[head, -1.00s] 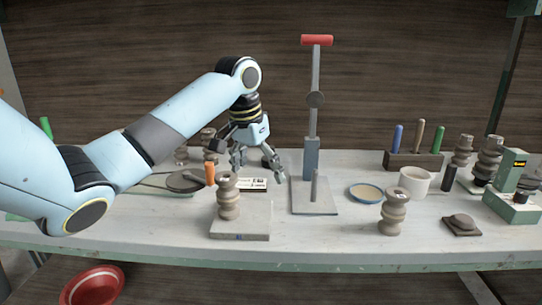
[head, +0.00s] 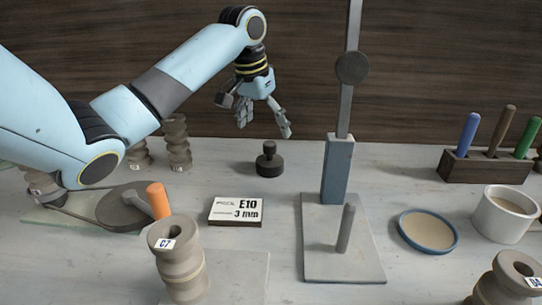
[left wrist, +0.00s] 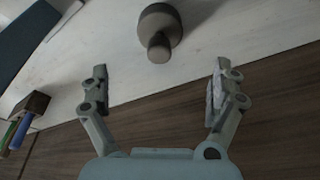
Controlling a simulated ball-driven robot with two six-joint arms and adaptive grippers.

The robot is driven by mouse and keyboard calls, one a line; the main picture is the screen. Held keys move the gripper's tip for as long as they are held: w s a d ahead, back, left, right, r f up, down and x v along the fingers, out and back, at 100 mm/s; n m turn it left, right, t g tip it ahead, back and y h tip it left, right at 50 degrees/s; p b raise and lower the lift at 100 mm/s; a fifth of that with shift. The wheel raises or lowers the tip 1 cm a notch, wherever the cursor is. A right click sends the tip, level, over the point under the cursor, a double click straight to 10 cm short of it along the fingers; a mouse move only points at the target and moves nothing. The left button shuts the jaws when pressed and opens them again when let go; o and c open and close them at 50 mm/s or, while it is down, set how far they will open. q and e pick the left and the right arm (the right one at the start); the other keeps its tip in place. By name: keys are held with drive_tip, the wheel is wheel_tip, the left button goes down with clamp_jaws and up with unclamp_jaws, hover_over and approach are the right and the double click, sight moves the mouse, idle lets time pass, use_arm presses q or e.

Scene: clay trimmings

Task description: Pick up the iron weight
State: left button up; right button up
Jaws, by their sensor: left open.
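The iron weight (head: 269,163) is a small dark, round block with a knob on top. It stands upright on the pale bench top, left of the upright press stand in the head view. My left gripper (head: 264,129) is open and empty. Its fingers point down and appear above and behind the weight, apart from it. In the left wrist view the weight (left wrist: 160,27) lies at the top middle, beyond the open fingertips of the left gripper (left wrist: 160,70) and about centred between them. My right gripper is not in view.
A press stand (head: 338,170) rises right of the weight. An E10 3 mm sign (head: 236,212) lies in front of it. Ribbed grey pieces (head: 178,145) stand to the left. A tool rack (head: 478,168) and a white cup (head: 503,214) stand right. Bench around the weight is clear.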

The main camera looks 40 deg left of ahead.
sight(273, 154)
use_arm(q)
drive_tip(key=x, duration=0.4)
drive_tip(key=shift+s+d, duration=0.1)
drive_tip(key=x, duration=0.3)
drive_tip(key=b+x, duration=0.1)
drive_tip(key=x, duration=0.2)
drive_tip(key=shift+w, duration=0.25)
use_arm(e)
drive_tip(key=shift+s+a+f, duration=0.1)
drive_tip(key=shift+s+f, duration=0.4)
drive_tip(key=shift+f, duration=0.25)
use_arm(q)
drive_tip(key=c, duration=1.8)
drive_tip(key=shift+r, duration=0.1)
